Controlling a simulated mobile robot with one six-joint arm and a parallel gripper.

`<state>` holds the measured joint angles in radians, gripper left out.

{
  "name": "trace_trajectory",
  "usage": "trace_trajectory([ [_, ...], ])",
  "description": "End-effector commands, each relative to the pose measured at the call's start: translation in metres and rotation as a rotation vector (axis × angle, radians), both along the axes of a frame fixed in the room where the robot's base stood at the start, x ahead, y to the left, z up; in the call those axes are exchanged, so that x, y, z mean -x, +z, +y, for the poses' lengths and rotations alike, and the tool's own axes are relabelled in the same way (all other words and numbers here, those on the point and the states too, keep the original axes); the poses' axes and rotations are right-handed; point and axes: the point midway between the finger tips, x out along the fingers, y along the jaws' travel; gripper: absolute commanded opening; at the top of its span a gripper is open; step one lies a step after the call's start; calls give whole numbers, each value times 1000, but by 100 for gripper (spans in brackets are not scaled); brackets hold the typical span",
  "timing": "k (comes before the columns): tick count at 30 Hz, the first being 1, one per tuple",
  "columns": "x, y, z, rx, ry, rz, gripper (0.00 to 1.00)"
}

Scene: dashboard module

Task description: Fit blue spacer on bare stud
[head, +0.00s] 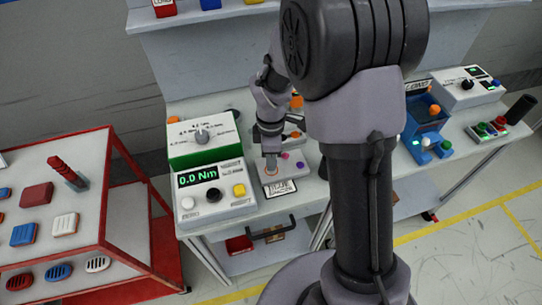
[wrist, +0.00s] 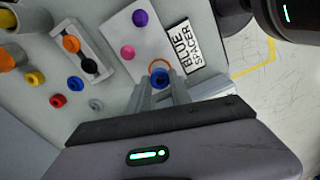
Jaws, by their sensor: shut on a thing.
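My gripper (wrist: 162,84) is shut on a blue spacer (wrist: 159,76), which shows between its fingertips in the wrist view. The spacer is over an orange ring (wrist: 158,63) on a light plate (wrist: 117,35). The plate also carries a purple piece (wrist: 140,17) and a pink piece (wrist: 127,52). A label reading BLUE SPACER (wrist: 183,45) lies beside the ring. In the head view my gripper (head: 270,165) points down at the plate's near end. I see no bare stud; the spacer and fingers cover the ring's near part. I cannot tell whether the spacer touches the plate.
A tester reading 0.0 Nm (head: 214,190) stands just left of my gripper. Loose blue (wrist: 75,83), red (wrist: 58,101) and yellow (wrist: 35,78) pieces lie left in the wrist view, near a holder with orange and black pieces (wrist: 80,52). A red-framed table (head: 105,200) stands farther left.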

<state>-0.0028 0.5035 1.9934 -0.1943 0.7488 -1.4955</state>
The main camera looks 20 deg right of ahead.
Motion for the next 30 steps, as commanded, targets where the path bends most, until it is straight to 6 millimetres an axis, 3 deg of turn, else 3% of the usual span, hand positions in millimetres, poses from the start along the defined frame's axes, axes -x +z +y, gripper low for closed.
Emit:
trace_trajectory([
  [30, 0, -26, 0, 0, 0, 0, 0],
])
